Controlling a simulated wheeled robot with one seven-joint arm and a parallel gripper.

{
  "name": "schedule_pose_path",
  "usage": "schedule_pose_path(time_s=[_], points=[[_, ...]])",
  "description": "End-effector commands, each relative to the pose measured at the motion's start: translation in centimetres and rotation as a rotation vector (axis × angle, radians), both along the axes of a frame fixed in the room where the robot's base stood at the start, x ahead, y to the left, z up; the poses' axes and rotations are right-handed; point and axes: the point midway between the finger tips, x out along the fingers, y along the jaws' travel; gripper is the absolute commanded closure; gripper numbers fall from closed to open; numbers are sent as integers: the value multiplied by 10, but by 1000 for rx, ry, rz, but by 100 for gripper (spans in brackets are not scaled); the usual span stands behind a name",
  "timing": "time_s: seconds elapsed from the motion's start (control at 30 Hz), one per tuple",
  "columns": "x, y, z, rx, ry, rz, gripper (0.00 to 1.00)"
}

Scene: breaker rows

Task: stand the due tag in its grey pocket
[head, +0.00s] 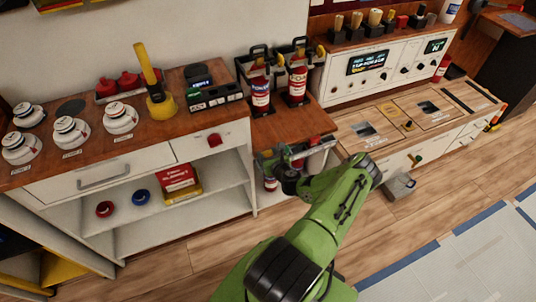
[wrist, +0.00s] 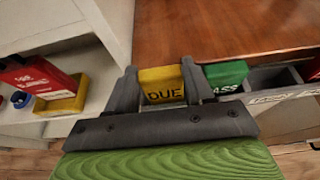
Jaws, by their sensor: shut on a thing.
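The yellow due tag (wrist: 161,84) stands upright between the fingers of my gripper (wrist: 163,88) in the wrist view, its lettering facing me. The fingers are shut on its sides. Its lower edge is hidden behind the gripper, so I cannot tell whether it touches a pocket. A green pass tag (wrist: 226,76) stands just to its right. Right of that is an empty-looking grey pocket (wrist: 272,79). In the head view my gripper (head: 280,166) is at the front edge of the low wooden counter, where the tags are small and partly hidden.
A red tag (wrist: 314,70) shows at the right edge of the wrist view. The low wooden counter (head: 300,127) has red extinguishers (head: 260,92) behind. A white shelf unit (head: 222,178) stands close on the left, holding a red and yellow box (head: 181,183).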

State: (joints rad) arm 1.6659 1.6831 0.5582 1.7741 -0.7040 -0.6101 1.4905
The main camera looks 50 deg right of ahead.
Motion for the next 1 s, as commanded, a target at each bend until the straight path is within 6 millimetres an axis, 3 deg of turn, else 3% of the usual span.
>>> schedule_pose_path(time_s=[0.33,0.37,0.57,0.87,1.0], points=[[0,0,-10,0,0,0,77],[0,0,-10,0,0,0,46],[0,0,-9,0,0,0,18],[-3,2,-7,2,0,-1,18],[-23,13,4,6,0,-2,18]])
